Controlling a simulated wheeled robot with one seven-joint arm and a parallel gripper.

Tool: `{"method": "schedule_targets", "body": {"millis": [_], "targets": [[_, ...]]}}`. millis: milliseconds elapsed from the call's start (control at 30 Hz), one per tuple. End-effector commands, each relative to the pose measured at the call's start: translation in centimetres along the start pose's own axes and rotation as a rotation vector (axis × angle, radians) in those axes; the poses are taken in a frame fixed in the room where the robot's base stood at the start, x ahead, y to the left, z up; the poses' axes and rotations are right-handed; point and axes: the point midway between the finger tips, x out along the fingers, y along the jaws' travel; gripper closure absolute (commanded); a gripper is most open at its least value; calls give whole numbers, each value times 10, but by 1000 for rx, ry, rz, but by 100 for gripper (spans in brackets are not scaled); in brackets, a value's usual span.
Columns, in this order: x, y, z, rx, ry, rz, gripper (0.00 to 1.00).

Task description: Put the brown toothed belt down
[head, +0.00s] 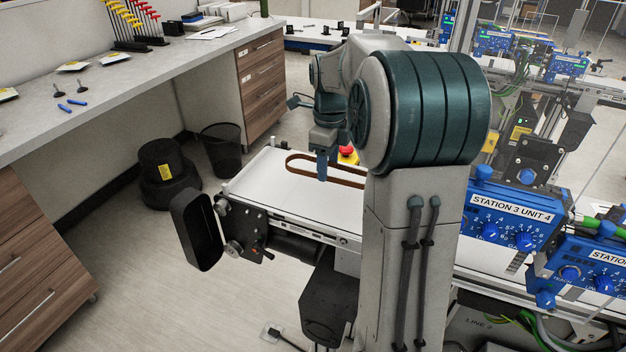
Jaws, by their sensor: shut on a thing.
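The brown toothed belt (302,166) is a thin loop at the near left end of the white conveyor (262,196). Its left bend shows fully; its right part runs behind my arm and is hidden. My gripper (322,176) points down over the conveyor, shut on the brown toothed belt. The belt appears to lie on or just above the white surface; I cannot tell which. The belt's teeth are too small to make out.
A red emergency button (347,154) stands close behind my gripper. A black tray-like part (197,230) hangs at the conveyor's left end. Blue control boxes (514,215) line the right side. The conveyor's left end is bare.

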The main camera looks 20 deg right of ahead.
Motion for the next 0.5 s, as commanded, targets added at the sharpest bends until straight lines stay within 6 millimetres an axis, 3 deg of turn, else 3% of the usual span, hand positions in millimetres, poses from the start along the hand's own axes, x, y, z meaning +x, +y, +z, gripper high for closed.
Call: {"method": "schedule_targets", "body": {"millis": [200, 500], "targets": [[17, 14, 28, -4, 0, 0, 74], [51, 16, 31, -4, 1, 2, 74]]}}
